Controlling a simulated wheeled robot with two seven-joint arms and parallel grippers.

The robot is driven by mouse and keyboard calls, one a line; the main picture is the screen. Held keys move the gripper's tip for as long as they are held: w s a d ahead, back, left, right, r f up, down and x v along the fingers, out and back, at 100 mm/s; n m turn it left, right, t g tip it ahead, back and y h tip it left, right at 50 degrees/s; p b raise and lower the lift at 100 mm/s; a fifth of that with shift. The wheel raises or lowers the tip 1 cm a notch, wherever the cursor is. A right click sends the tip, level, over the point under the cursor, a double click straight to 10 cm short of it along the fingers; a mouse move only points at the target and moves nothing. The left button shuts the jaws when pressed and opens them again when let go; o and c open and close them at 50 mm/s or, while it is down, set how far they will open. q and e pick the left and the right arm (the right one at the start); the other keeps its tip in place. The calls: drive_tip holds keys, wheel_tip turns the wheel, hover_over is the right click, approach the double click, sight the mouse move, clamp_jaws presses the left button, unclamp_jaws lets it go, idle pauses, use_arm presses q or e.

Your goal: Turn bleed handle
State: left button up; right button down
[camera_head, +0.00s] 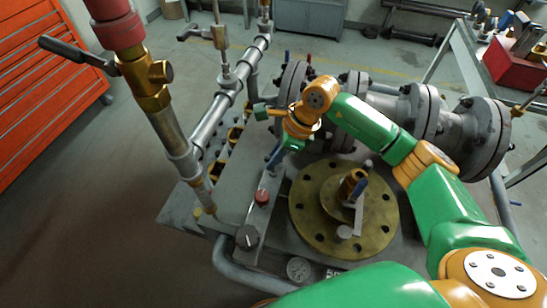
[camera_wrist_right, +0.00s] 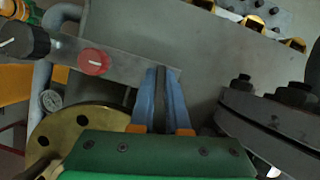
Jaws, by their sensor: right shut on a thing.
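My right gripper (camera_head: 274,158) reaches down at the far end of a grey control panel (camera_head: 268,181). In the right wrist view its two blue-grey fingers (camera_wrist_right: 160,78) are nearly together, closed on a slim dark piece at the panel's end. This piece seems to be the bleed handle; the fingers hide most of it, and its angle cannot be told. A red knob (camera_head: 262,197) and a black knob (camera_head: 247,237) sit on the same panel, apart from the gripper; the red knob also shows in the wrist view (camera_wrist_right: 94,62). My left gripper is out of view.
Large grey flanged pipes (camera_head: 427,110) stand behind. A vertical pipe with a dark lever (camera_head: 75,50) rises at left. Open floor lies further left.

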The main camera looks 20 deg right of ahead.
drive_tip(key=shift+m+t+b, duration=0.3)
drive_tip(key=shift+m+t, duration=0.2)
drive_tip(key=shift+m, duration=0.7)
drive_tip(key=shift+h, duration=0.3)
drive_tip(key=c, duration=0.9)
unclamp_jaws()
drive_tip(key=b+v, duration=0.1)
drive_tip(key=v, duration=0.6)
drive_tip(key=shift+d, duration=0.1)
